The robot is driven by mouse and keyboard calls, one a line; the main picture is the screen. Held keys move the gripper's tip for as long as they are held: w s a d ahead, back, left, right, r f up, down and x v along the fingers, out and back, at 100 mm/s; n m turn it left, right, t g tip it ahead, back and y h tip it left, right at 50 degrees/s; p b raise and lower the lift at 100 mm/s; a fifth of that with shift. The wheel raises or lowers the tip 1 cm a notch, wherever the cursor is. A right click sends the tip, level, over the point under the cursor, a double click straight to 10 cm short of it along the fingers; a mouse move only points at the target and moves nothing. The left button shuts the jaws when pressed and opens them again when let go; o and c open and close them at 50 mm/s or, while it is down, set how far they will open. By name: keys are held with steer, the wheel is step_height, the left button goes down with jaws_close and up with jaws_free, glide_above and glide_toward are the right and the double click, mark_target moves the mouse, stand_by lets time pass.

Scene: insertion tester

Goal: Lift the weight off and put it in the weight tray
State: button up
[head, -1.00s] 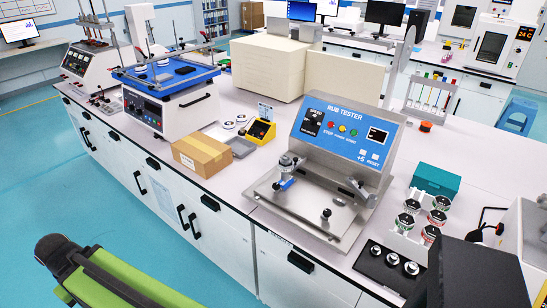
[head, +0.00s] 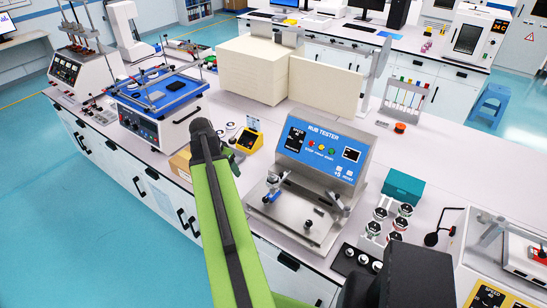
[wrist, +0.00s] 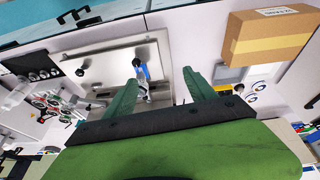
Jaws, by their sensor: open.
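The metal weight (head: 273,181) sits upright on the blue-tipped rubbing arm at the left of the rub tester (head: 322,155). In the wrist view the blue arm end (wrist: 140,70) shows between my fingers, with a metal part beside it partly hidden by a finger. A black tray (head: 348,266) with several silver weights, perhaps the weight tray, lies at the front right of the bench; it also shows in the wrist view (wrist: 38,66). My gripper (wrist: 160,92) is open and empty, apart from the weight. In the head view my arm hides most of it.
A cardboard box (wrist: 270,36) lies beside the tester, mostly hidden by my arm in the head view. A yellow device (head: 249,140) stands behind it. Several round cups (head: 388,222) and a teal box (head: 403,187) stand right of the tester.

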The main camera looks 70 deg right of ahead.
steer(key=s+d+r+m+g+p, duration=0.1)
steer(key=s+d+r+m+p, duration=0.1)
steer(key=s+d+r+m, duration=0.45)
steer(key=n+b, duration=0.3)
steer(key=b, duration=0.9)
glide_above(272, 176)
steer(key=w+a, duration=0.2)
steer(key=f, duration=1.3)
steer(key=shift+s+d+f, duration=0.2)
steer(key=shift+f, duration=0.1)
steer(key=shift+r, duration=0.1)
steer(key=b+x, duration=0.4)
steer(key=x, duration=0.1)
steer(key=shift+s+b, duration=0.25)
steer(key=shift+b, duration=0.05)
steer(key=shift+r, duration=0.1)
steer(key=shift+c, duration=0.2)
jaws_close()
